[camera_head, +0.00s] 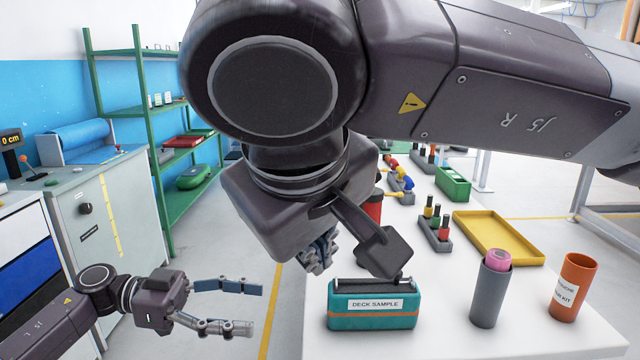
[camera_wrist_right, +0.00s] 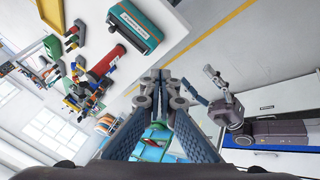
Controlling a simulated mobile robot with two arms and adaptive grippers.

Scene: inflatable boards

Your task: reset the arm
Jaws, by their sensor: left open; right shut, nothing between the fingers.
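My right arm crosses the upper middle of the head view. Its gripper (camera_head: 318,252) hangs above the left edge of the white table, behind and left of the deck sample block, and is mostly hidden by its own wrist. In the right wrist view the right gripper's fingers (camera_wrist_right: 162,82) meet at the tips with nothing between them. My left gripper (camera_head: 252,308) is at the lower left of the head view, over the floor left of the table. Its two fingers are apart and empty. It also shows in the right wrist view (camera_wrist_right: 216,92).
The white table (camera_head: 430,335) carries a teal deck sample block (camera_head: 372,306), a grey cup (camera_head: 488,292) with a pink roll, an orange cup (camera_head: 570,288), a yellow tray (camera_head: 496,238) and tool racks. A grey cabinet (camera_head: 115,215) and green shelf (camera_head: 165,150) stand left. Floor between is clear.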

